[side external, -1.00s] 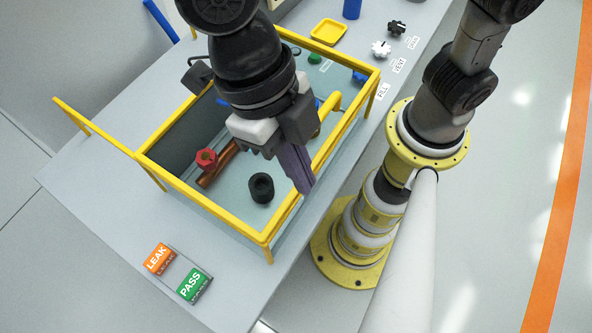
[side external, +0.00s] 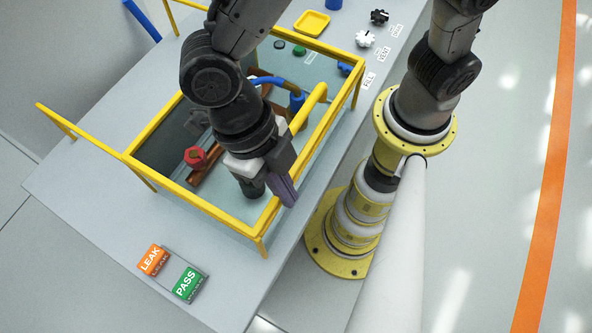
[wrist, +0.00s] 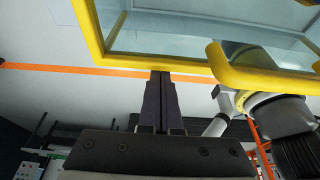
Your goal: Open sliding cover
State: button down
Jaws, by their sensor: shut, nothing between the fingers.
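The tank (side external: 262,235) has a yellow frame. A clear pane, seemingly the sliding cover (side external: 232,205), lies over it, though its edges are hard to make out. A thick yellow handle bar (side external: 312,105) stands near the tank's right side; it also shows in the wrist view (wrist: 265,82). My gripper (side external: 288,203) is shut and empty by the tank's front right rim, apart from the handle. In the wrist view my gripper (wrist: 160,74) has its fingertips close to the yellow rim (wrist: 150,59); I cannot tell whether they touch.
Orange LEAK (side external: 152,259) and green PASS (side external: 187,283) blocks sit on the front table. A yellow tray (side external: 311,23) and knobs (side external: 365,39) are behind.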

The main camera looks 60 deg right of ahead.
aim_at(159, 130)
dwell(0.3)
jog(key=w, duration=2.6)
jog(key=shift+w, duration=0.15)
